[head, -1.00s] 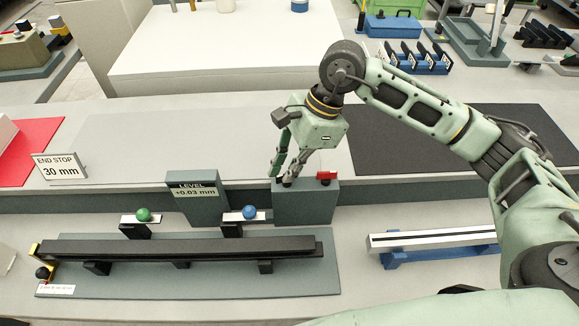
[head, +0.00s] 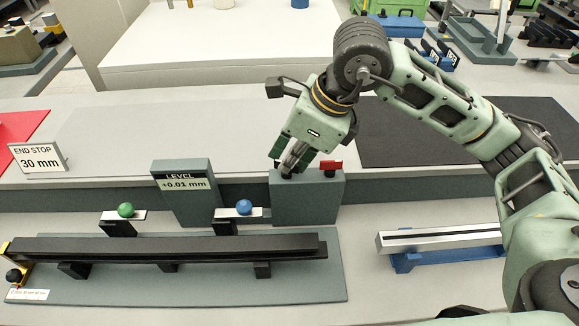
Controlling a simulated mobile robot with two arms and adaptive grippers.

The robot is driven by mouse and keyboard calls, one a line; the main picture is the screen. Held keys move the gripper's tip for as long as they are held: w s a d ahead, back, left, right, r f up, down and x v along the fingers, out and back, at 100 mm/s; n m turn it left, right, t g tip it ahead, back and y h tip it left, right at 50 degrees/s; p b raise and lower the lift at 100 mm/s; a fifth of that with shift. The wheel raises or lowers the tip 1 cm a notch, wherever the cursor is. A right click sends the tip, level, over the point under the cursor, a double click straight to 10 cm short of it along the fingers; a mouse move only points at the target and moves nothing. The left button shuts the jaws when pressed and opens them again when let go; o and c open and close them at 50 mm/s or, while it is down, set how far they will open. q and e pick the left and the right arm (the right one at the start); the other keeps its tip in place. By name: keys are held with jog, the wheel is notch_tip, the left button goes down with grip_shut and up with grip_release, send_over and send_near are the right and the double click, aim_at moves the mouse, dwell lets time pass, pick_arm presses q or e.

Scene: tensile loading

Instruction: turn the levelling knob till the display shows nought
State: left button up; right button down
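The grey display block (head: 184,195) stands behind the long black rail, and its screen reads LEVEL +0.01 mm (head: 185,184). To its right stands a grey box (head: 318,200) with a dark knob (head: 286,172) on its top left and a red part (head: 331,165) on a dark stub at its top right. My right gripper (head: 288,164) points down over the top left of the box, with its fingers around the dark knob. The fingers hide most of the knob, and I cannot see clearly how firmly they close on it. My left gripper is not in view.
The black rail (head: 170,248) lies on a grey mat (head: 200,290) in front. A green ball (head: 126,210) and a blue ball (head: 244,207) sit on small stands behind it. An END STOP 30 mm sign (head: 39,157) stands left. A silver rail (head: 440,236) on blue feet lies right.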

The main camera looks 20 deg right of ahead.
jog(key=shift+a+m+t+h+b, duration=0.1)
jog(key=shift+m+t+h+b, duration=0.45)
jog(key=shift+m+b, duration=1.1)
jog(key=shift+m, duration=0.45)
jog(key=shift+r, duration=0.1)
jog(key=c, duration=2)
grip_release()
jog(key=shift+s, duration=0.1)
jog(key=v, duration=1.2)
jog(key=shift+p, duration=0.3)
